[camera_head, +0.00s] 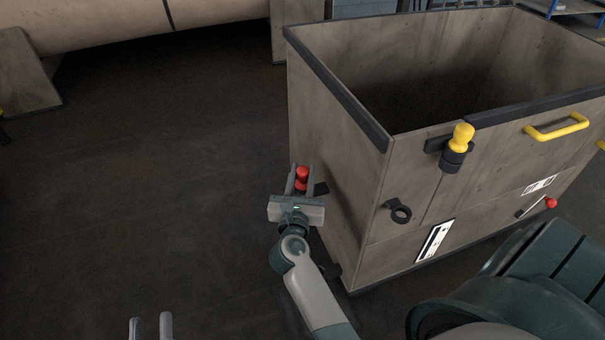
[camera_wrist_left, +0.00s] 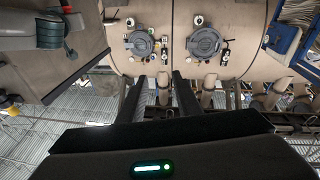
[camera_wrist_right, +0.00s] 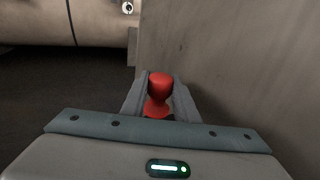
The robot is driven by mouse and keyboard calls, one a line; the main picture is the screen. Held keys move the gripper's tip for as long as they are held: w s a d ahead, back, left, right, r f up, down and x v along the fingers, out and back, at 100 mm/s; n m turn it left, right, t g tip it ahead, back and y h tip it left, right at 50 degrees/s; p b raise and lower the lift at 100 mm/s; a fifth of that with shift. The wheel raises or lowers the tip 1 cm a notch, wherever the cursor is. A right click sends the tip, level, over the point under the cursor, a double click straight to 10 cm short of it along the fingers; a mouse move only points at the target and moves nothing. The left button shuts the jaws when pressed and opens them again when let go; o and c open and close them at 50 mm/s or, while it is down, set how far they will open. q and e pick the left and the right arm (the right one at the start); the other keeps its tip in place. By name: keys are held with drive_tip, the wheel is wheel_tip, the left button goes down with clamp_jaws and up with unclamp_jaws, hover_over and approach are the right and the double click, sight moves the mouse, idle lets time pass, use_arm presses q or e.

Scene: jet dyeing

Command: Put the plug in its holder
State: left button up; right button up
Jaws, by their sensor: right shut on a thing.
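A red plug with a rounded head (camera_head: 302,174) is held between the fingers of my right gripper (camera_head: 302,180), beside the left side of the cart. In the right wrist view the red plug (camera_wrist_right: 159,92) stands between the two fingers. Its lower end is hidden. An empty black ring holder (camera_head: 400,212) sticks out from the cart's front face, to the right of my right gripper and apart from it. My left gripper (camera_head: 151,327) is at the bottom edge of the head view, fingers apart, with nothing between them in the left wrist view (camera_wrist_left: 158,92).
The large open cart (camera_head: 345,190) fills the right side. A yellow-topped plug (camera_head: 461,137) sits in a black holder on its front, near a yellow handle (camera_head: 556,128). A red knob (camera_head: 550,203) is lower right. Dark floor at the left is free.

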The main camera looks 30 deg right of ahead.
drive_tip(key=shift+f+b, duration=0.4)
drive_tip(key=shift+f, duration=0.1)
use_arm(q)
drive_tip(key=shift+s+d+r+t+h+b, duration=0.1)
drive_tip(key=shift+s+r+t+h, duration=0.1)
drive_tip(key=shift+s+r+t, duration=0.45)
drive_tip(key=shift+s+a+r+t+h+b, duration=0.1)
drive_tip(key=shift+s+r+t+h+b, duration=0.2)
drive_tip(key=shift+r, duration=0.7)
drive_tip(key=shift+s+d+r+t+h+p, duration=0.1)
drive_tip(key=shift+s+r+t, duration=0.2)
drive_tip(key=shift+r+t, duration=0.4)
use_arm(e)
drive_tip(key=shift+f, duration=0.45)
use_arm(q)
drive_tip(key=shift+s+r, duration=0.1)
drive_tip(key=shift+r, duration=0.1)
use_arm(e)
drive_tip(key=o, duration=1.2)
use_arm(q)
drive_tip(key=shift+r, duration=0.1)
use_arm(e)
wheel_tip(320, 180, up, 10)
drive_tip(key=p, duration=0.8)
drive_tip(key=shift+f, duration=0.1)
drive_tip(key=shift+f+b, duration=0.1)
drive_tip(key=shift+b, duration=0.2)
use_arm(q)
wheel_tip(320, 180, up, 7)
drive_tip(key=shift+r, duration=0.2)
